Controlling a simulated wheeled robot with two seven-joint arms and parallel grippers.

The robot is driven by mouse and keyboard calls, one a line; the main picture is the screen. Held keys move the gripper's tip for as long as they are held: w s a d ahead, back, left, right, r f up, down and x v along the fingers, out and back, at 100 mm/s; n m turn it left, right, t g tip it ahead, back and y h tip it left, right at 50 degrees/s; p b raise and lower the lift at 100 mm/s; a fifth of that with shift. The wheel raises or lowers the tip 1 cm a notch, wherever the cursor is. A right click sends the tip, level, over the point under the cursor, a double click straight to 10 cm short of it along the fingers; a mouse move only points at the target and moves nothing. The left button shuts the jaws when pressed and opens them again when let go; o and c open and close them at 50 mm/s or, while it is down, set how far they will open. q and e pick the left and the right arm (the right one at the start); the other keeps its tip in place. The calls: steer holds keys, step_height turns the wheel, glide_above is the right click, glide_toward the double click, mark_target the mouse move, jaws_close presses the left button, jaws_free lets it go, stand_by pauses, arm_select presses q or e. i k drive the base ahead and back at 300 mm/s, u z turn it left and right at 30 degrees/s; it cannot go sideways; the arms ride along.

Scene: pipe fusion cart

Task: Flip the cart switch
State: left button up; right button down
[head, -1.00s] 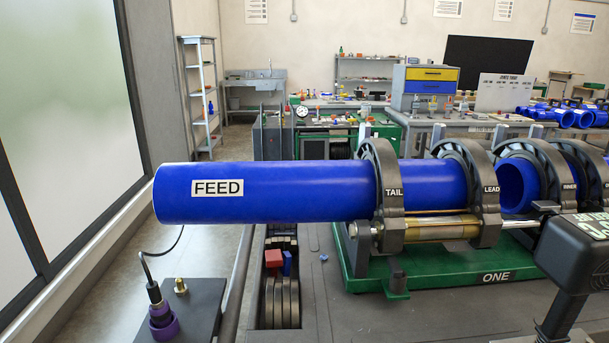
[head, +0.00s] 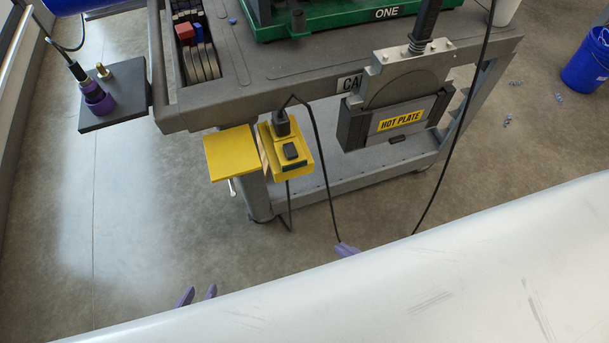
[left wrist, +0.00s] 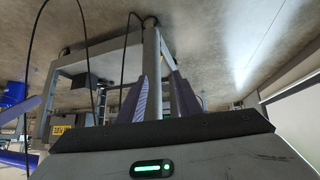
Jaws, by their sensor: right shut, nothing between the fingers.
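The cart switch is a black rocker (head: 291,151) on a yellow box (head: 301,165) mounted at the cart's front left corner, below the top. A flat yellow panel (head: 231,153) stands out just left of the box. A black plug (head: 282,124) sits in the box above the rocker. My left gripper (head: 197,294) is open and empty, below and left of the box, apart from it. Its two purple fingers also show spread in the left wrist view (left wrist: 160,85). My right gripper (head: 345,250) is shut and empty, below and right of the box. Which way the rocker is tipped is unclear.
A hot plate (head: 400,121) in a grey holder hangs on the cart front, right of the box. Black cables (head: 319,179) hang around the box and near my right gripper. A dark side shelf (head: 118,97) juts out left. The floor in front is clear.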

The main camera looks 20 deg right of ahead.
mark_target(289, 147)
steer(key=z, duration=1.9)
steer(key=k, duration=1.1)
steer(key=u, duration=1.9)
steer(key=i, duration=0.5)
steer(key=z, duration=0.1)
